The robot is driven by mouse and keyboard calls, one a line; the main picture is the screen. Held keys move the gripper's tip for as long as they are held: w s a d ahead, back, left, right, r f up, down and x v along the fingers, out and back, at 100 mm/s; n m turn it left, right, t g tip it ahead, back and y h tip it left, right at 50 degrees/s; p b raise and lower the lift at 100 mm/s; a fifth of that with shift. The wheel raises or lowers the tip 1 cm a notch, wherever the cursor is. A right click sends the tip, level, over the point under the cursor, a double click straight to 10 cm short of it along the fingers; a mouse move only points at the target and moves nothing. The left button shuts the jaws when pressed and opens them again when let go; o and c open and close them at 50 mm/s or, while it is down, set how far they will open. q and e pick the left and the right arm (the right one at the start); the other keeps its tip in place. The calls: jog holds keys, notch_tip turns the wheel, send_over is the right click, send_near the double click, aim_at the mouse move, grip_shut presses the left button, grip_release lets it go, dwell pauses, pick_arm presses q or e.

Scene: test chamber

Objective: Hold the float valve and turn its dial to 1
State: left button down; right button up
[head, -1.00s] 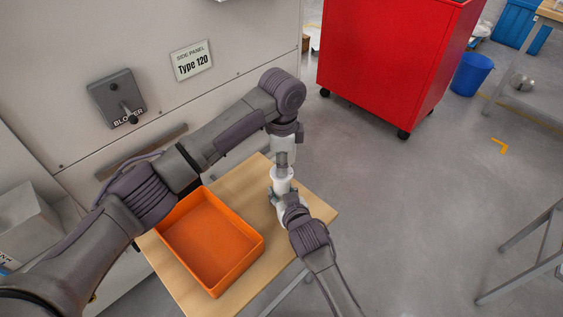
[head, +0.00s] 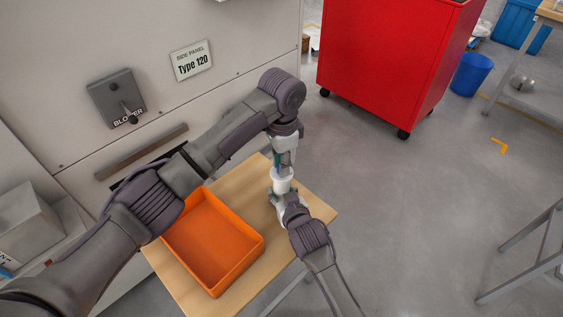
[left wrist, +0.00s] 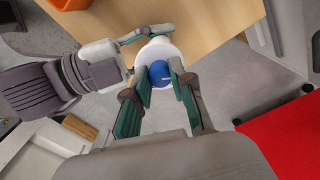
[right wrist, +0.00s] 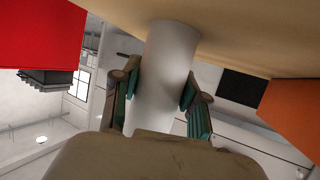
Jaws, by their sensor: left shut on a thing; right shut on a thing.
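The float valve (head: 282,184) is a white cylinder with a wider top, held upright over the wooden table. Its blue dial (left wrist: 159,72) shows on the white top in the left wrist view, with a small light mark; no number is readable. My left gripper (head: 281,166) comes from above, its two fingers shut on the dial from opposite sides. My right gripper (head: 277,197) is shut around the white body below. In the right wrist view the valve body (right wrist: 166,70) stands between the right gripper's (right wrist: 160,88) green-padded fingers. The dial is mostly hidden in the head view.
An orange tray (head: 254,258) is on the wooden table (head: 179,281), left of the valve. A grey panel with a blower switch (head: 117,98) stands behind. A red cabinet (head: 385,60) is at the back right.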

pick_arm(q)
jog(key=shift+r, duration=0.1)
pick_arm(e)
jog(key=shift+f, duration=0.1)
pick_arm(q)
jog(key=c, duration=1)
grip_release()
notch_tip(320, 180, up, 12)
jog(key=shift+f, duration=0.1)
pick_arm(e)
jog(key=o, duration=1.4)
jog(key=shift+c, duration=0.2)
jog(key=shift+s, duration=0.1)
